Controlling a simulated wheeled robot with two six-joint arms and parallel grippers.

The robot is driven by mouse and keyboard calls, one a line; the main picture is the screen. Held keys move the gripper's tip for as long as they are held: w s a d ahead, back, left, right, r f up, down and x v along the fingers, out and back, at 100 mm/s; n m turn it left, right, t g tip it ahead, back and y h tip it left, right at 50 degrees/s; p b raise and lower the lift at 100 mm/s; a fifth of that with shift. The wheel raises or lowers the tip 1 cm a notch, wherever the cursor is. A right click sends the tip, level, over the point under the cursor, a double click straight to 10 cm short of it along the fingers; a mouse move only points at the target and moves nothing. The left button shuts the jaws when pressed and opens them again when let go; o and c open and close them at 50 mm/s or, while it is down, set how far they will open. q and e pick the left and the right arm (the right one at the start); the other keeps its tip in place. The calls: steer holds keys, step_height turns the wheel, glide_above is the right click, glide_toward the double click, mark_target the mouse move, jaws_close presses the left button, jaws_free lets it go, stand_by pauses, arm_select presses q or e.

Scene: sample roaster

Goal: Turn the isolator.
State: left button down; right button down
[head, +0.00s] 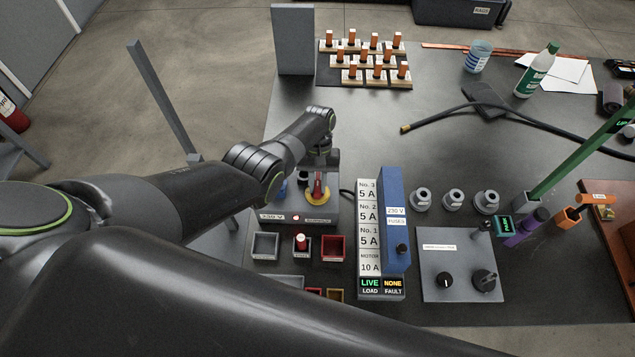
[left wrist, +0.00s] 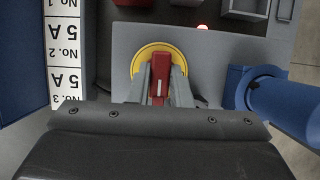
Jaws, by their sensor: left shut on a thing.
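The isolator is a red handle (head: 318,190) on a yellow disc, set on a grey panel (head: 268,208) marked 230 V with a small lit red lamp. In the left wrist view the red handle (left wrist: 160,72) stands between the two grey fingers of my left gripper (left wrist: 160,82), over the yellow disc (left wrist: 140,62). The gripper is shut on the handle. In the head view my left gripper (head: 319,168) reaches down onto it and hides part of the disc. My right gripper does not show.
A labelled fuse strip (head: 369,228) and a blue fuse cover (head: 393,205) stand just right of the panel. Small bins (head: 333,248) lie in front. A blue cylinder (left wrist: 262,93) is close beside my left gripper.

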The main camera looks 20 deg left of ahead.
arm_select(q)
steer(key=c, duration=1.3)
jaws_free()
steer(key=shift+w+r, duration=0.1)
steer(key=shift+w+r, duration=0.1)
steer(key=shift+r, duration=0.2)
steer(key=v, duration=1.6)
steer(key=shift+a+r, duration=0.15)
steer(key=shift+r, duration=0.15)
